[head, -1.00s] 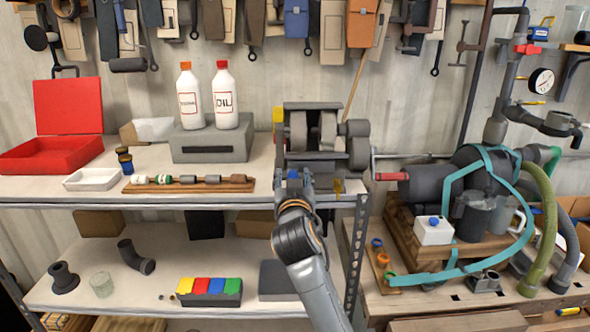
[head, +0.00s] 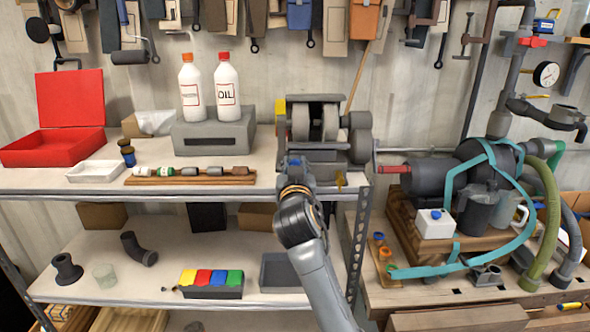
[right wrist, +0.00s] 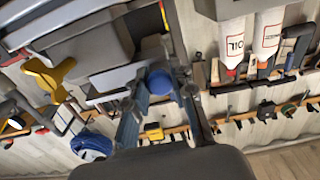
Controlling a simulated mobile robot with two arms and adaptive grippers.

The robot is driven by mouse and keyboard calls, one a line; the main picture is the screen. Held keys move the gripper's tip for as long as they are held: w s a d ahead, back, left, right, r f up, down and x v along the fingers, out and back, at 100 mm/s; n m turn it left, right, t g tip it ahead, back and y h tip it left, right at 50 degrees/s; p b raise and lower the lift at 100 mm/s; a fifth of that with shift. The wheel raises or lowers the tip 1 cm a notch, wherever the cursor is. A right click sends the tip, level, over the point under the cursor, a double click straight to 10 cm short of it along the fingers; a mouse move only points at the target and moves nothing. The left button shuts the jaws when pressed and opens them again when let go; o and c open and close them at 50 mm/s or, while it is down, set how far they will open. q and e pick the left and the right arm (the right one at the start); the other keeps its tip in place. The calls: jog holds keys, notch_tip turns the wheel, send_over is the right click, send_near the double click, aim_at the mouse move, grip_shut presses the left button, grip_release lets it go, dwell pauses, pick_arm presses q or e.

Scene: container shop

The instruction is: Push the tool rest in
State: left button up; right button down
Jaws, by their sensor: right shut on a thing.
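The bench grinder (head: 316,122) stands at the right end of the upper shelf, with two grey wheels facing me. Its tool rest is at the lower front, mostly hidden by my gripper, and I cannot make out its exact position. My right gripper (head: 294,168) is at the front left of the grinder. It is shut on a small blue knob (right wrist: 158,82), which sits between the fingertips in the right wrist view. A yellow wing knob (right wrist: 45,77) is apart from the fingers, on the grinder's front. My left gripper is not in view.
Two white bottles (head: 227,93) stand on a grey block (head: 213,138) left of the grinder. A wooden strip with small parts (head: 190,181) lies near the shelf edge. A grey motor pump (head: 430,176) with hoses is on the bench to the right.

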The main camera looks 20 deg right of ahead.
jog(key=shift+x, duration=1)
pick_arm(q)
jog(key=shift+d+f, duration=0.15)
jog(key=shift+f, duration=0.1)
pick_arm(e)
jog(key=shift+s+r, duration=0.1)
jog(key=shift+r, duration=0.05)
jog(key=c, duration=1.4)
grip_release()
jog(key=shift+c, duration=0.2)
jog(key=o, duration=0.3)
jog(key=shift+w+f, duration=0.25)
jog(key=shift+w, duration=0.1)
jog(key=shift+s, duration=0.2)
jog(key=v, duration=0.7)
jog(key=shift+s, duration=0.1)
